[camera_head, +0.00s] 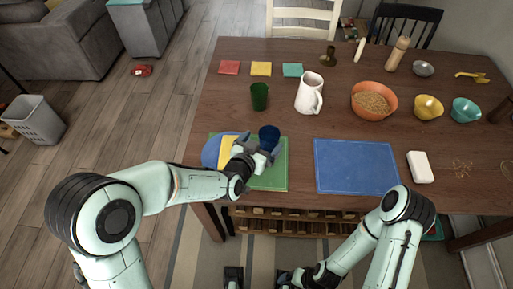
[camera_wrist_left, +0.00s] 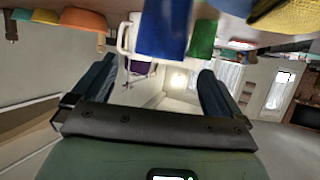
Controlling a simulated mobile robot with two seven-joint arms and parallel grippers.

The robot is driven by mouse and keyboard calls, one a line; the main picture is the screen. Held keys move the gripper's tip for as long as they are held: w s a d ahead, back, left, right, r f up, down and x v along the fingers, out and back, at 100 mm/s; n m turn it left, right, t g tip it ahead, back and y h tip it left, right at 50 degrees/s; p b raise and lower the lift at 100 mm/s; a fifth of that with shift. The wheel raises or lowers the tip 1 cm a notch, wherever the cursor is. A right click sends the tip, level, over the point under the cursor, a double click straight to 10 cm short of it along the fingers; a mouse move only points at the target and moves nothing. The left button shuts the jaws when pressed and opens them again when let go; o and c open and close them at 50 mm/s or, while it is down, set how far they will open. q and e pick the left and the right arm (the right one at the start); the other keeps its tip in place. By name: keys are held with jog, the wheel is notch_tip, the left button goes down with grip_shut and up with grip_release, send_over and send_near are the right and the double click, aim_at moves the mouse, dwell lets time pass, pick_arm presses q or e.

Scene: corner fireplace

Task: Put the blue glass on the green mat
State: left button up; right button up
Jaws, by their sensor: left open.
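The blue glass (camera_head: 269,134) is upright at the far right part of the green mat (camera_head: 271,178). Its base is hidden behind my left gripper, so I cannot tell whether it touches the mat. My left gripper (camera_head: 262,152) is open, close to the glass on its near side. In the left wrist view, which is upside down, the blue glass (camera_wrist_left: 163,30) shows beyond and between the spread fingers (camera_wrist_left: 155,85). My right gripper (camera_head: 292,277) is low at the bottom of the head view, off the table's near side; its jaws are unclear.
A blue plate (camera_head: 211,153) with a yellow item (camera_head: 227,152) lies left of my gripper. A green glass (camera_head: 259,96) and white pitcher (camera_head: 307,95) stand behind. A blue mat (camera_head: 355,167) lies to the right. An orange bowl (camera_head: 362,88) is farther back.

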pick_arm(q)
jog(key=v, duration=0.3)
jog(key=shift+s+a+r, duration=0.1)
jog(key=shift+s+a, duration=0.05)
jog(key=shift+s, duration=0.15)
dwell(0.3)
